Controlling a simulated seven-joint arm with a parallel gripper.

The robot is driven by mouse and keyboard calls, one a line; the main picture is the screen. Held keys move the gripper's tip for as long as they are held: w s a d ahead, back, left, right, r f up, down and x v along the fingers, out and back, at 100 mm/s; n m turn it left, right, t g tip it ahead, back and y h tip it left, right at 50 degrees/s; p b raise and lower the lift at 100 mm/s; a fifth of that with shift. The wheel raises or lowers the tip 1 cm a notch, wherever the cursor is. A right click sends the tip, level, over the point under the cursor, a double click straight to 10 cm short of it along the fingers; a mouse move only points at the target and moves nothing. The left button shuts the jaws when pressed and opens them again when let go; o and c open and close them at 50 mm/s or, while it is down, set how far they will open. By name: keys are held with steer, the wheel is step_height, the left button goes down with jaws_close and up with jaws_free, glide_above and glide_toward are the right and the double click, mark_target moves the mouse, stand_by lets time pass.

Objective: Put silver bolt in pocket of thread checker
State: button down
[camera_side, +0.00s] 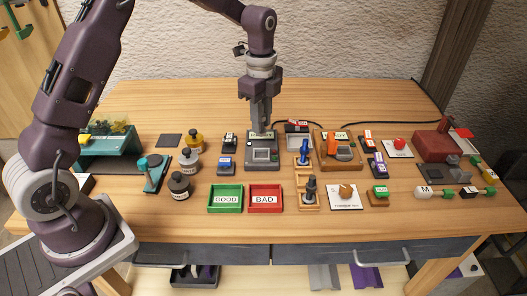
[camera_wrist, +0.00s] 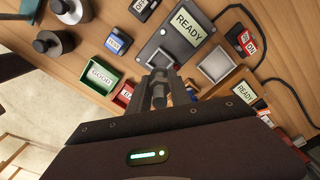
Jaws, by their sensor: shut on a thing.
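My gripper (camera_side: 262,124) points down over the grey checker with a READY screen (camera_side: 262,149), which looks like the thread checker. In the wrist view, my gripper (camera_wrist: 160,84) is shut on a small grey piece, seemingly the silver bolt (camera_wrist: 158,101), mostly hidden between the fingers. In the wrist view, the grey checker (camera_wrist: 150,38) has a square pocket just beyond the fingertips. The bolt's tip and its exact height above the pocket cannot be made out.
A green GOOD tray (camera_side: 225,212) and a red BAD tray (camera_side: 265,211) lie in front. An orange device with a READY screen (camera_side: 345,160) and a blue-handled tool (camera_side: 304,152) stand right. Several bottles, one white-grey (camera_side: 189,162), stand left. Free table lies behind.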

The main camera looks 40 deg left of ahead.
step_height(320, 180, down, 8)
steer(key=shift+r, duration=0.2)
steer(key=shift+f, duration=0.15)
steer(key=c, duration=1.2)
jaws_free()
